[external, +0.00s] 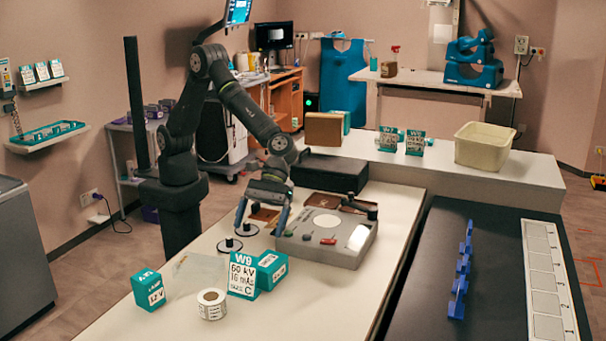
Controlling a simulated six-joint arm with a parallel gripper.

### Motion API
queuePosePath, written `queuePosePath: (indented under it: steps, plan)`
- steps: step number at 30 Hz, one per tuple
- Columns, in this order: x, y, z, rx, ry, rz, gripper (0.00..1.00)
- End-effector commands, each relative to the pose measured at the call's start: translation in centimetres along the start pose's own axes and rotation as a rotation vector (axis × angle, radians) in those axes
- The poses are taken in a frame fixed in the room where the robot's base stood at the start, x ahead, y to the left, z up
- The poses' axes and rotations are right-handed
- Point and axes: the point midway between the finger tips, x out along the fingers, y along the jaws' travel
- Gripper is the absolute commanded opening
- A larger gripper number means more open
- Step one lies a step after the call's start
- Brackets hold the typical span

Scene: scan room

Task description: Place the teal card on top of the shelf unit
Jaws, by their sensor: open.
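A teal-and-white card marked W9 (242,276) stands upright near the front of the white table (330,300), against a teal box (272,268). Two similar cards, a left one (388,139) and a right one (415,143), stand on a long raised white-topped unit (500,172) behind the table. I cannot tell for certain which is the task's teal card, or whether this raised unit is the shelf unit. My gripper (260,229) is open, pointing down above the table, behind the W9 card and left of a grey device. It holds nothing that I can see.
The grey device (345,250), small black-knobbed discs (230,244), a label roll (211,303) and a teal box marked 12 V (148,289) crowd the table. A black case (330,171) lies behind. A cream bin (482,147) stands on the raised unit.

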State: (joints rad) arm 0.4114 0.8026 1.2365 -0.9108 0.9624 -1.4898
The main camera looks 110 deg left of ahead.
Motion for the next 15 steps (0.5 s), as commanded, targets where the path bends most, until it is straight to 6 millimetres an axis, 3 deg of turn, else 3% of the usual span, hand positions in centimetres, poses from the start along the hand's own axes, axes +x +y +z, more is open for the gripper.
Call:
queuePosePath:
  steps: [3, 9, 15]
  plan:
    - [2.9, -0.1, -0.1, 0.001, 0.002, -0.004, 0.96]
    - [6.6, -0.1, 0.0, 0.001, 0.001, -0.003, 0.96]
    - [8.0, 0.0, 0.0, 0.001, 0.000, 0.000, 0.96]
